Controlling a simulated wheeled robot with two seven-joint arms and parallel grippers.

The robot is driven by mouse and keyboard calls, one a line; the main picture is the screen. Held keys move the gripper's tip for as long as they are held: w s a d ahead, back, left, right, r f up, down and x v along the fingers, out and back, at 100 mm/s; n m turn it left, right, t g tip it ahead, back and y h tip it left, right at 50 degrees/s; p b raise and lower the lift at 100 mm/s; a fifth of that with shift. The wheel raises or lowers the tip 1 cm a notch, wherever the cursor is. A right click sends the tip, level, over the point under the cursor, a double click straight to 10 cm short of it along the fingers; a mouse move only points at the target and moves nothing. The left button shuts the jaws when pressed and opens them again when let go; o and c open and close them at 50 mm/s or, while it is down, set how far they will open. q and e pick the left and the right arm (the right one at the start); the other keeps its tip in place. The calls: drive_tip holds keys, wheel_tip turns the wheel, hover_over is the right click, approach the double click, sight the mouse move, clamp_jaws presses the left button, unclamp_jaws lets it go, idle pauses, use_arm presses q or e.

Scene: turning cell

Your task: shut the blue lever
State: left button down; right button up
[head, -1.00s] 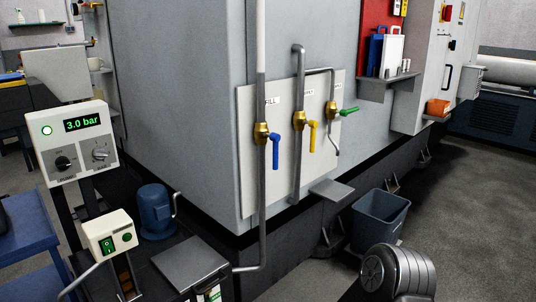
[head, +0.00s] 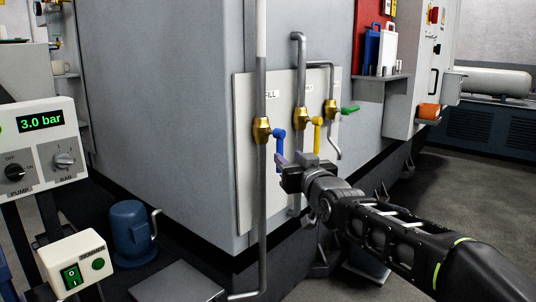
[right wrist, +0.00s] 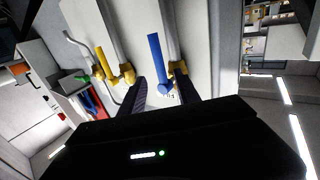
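The blue lever (head: 280,142) sits on the brass valve (head: 262,130) of the left pipe, by the "FILL" label. It points down beside the pipe. My right gripper (head: 291,165) is just below and in front of it, partly covering its lower end. In the right wrist view the blue lever (right wrist: 156,58) lies between the two dark fingers of my right gripper (right wrist: 160,74), which stand apart with gaps on both sides. I cannot tell how deep the lever is between them. My left gripper is not in view.
A yellow lever (head: 317,132) hangs close by on the right, and a green lever (head: 350,109) lies beyond it. A white backing panel (head: 244,190) stands behind the pipes. A console (head: 45,150) reading 3.0 bar and a blue pump (head: 130,232) are at left.

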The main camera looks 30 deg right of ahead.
sight(281, 151)
drive_tip(key=shift+b+x, duration=0.3)
drive_tip(key=shift+x, duration=3.65)
drive_tip(key=shift+f, duration=0.1)
drive_tip(key=shift+c, duration=0.2)
clamp_jaws()
